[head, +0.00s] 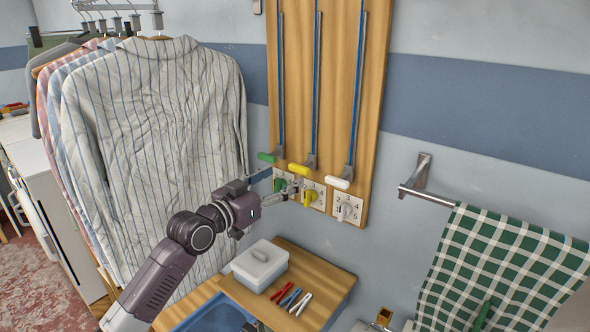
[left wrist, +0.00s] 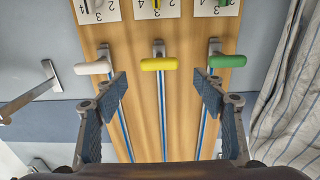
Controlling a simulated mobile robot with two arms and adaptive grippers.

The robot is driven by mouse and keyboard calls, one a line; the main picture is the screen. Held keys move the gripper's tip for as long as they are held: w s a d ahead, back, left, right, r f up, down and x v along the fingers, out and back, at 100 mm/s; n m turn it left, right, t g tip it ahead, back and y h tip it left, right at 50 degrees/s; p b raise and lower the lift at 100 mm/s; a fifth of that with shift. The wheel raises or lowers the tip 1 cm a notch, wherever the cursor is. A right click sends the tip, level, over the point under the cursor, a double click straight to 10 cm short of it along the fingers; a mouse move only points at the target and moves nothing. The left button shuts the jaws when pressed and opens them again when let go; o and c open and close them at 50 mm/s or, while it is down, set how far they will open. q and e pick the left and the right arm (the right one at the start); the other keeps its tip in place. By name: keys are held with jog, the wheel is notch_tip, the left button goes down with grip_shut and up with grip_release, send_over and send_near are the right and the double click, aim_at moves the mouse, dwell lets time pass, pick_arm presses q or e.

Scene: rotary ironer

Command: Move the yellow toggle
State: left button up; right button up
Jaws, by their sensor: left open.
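A yellow slider handle (head: 302,168) sits at the low end of the middle blue rail on a wooden wall board. Below it is a yellow knob (head: 311,197) on a numbered white plate. My left gripper (head: 283,196) is open in front of the lower board, near the knobs, and partly covers the green knob. In the left wrist view, which is upside down, the yellow handle (left wrist: 158,64) shows in the gap between the open fingers (left wrist: 161,92), beyond their tips. The fingers hold nothing. The yellow knob is mostly cut off there.
A green handle (head: 267,157) and a white handle (head: 338,183) flank the yellow one. A towel rail (head: 420,190) with a checked towel (head: 505,265) is at right. Striped shirts (head: 150,130) hang at left. A lidded box (head: 259,266) stands on a wooden top below.

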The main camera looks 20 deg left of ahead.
aim_at(296, 169)
pick_arm(q)
jog(key=shift+p+x, duration=0.6)
jog(key=shift+x, duration=2.5)
jog(key=shift+f, duration=0.1)
jog(key=shift+c, duration=0.5)
jog(key=c, duration=1.5)
jog(key=shift+c, duration=0.5)
